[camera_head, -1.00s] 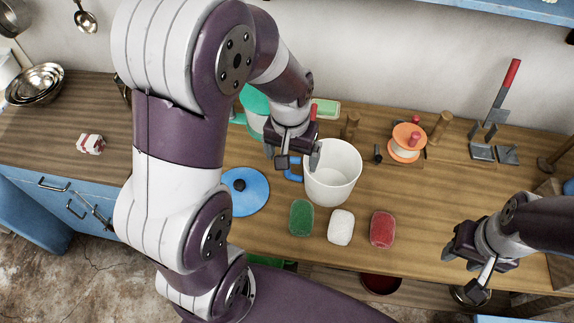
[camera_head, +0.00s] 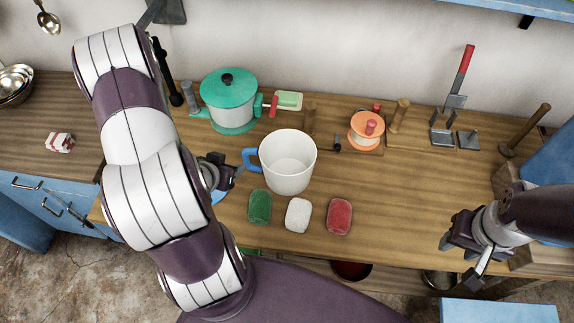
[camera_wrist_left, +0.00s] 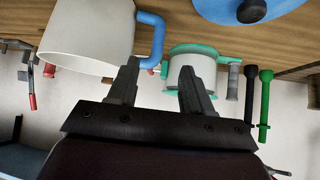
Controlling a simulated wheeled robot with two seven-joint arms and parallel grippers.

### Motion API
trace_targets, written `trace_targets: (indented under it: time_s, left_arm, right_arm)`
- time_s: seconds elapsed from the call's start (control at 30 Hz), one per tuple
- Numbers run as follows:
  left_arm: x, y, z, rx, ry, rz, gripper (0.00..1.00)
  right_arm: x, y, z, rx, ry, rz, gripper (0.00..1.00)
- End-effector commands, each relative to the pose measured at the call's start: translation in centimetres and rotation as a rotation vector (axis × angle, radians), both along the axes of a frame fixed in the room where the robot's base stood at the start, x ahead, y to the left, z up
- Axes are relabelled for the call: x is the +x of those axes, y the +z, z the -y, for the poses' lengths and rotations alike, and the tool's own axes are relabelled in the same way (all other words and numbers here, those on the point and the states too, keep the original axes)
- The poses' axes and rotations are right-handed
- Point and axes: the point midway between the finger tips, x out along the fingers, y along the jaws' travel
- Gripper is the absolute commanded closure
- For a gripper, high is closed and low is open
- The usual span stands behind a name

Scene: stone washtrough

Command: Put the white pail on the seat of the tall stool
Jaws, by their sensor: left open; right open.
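The white pail (camera_head: 288,165) stands upright on the wooden counter, its blue handle (camera_head: 250,160) pointing left. My left gripper (camera_head: 226,170) is open and empty, just left of the handle and apart from it. In the left wrist view, the pail (camera_wrist_left: 85,35) and handle (camera_wrist_left: 153,40) lie beyond the open fingers (camera_wrist_left: 160,84), nearer the left finger. A light-blue flat top (camera_head: 500,311) at the bottom right may be the tall stool's seat; its legs are not visible. My right gripper (camera_head: 458,262) is open and empty above the counter's front right edge.
Green, white and red blocks (camera_head: 298,215) lie in front of the pail. A green-lidded pot (camera_head: 229,100) stands behind it to the left. A blue lid (camera_wrist_left: 240,8) lies near the left gripper. An orange spool (camera_head: 366,130) and upright pegs stand at the back right.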

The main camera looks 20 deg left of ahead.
Motion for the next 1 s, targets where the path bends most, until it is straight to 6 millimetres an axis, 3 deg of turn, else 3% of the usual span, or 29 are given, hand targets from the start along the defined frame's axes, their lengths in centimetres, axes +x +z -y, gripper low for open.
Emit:
trace_targets:
  time_s: [0.2,0.6,0.9,1.0]
  left_arm:
    - [3.5,-3.5,-0.2,0.002,-0.005,0.001,0.5]
    - [8.1,-7.6,-0.6,0.003,-0.003,0.001,0.5]
    - [8.7,-8.3,-0.7,0.004,0.001,0.002,0.5]
    - [8.7,-8.3,-0.7,0.004,0.001,0.001,0.83]
  right_arm:
    - [0.0,-0.2,0.0,0.0,0.0,0.0,0.57]
    - [0.0,0.8,0.0,0.0,0.0,0.0,0.57]
    - [0.0,0.7,0.0,0.0,0.0,0.0,0.57]
    - [0.0,0.7,0.0,0.0,0.0,0.0,0.57]
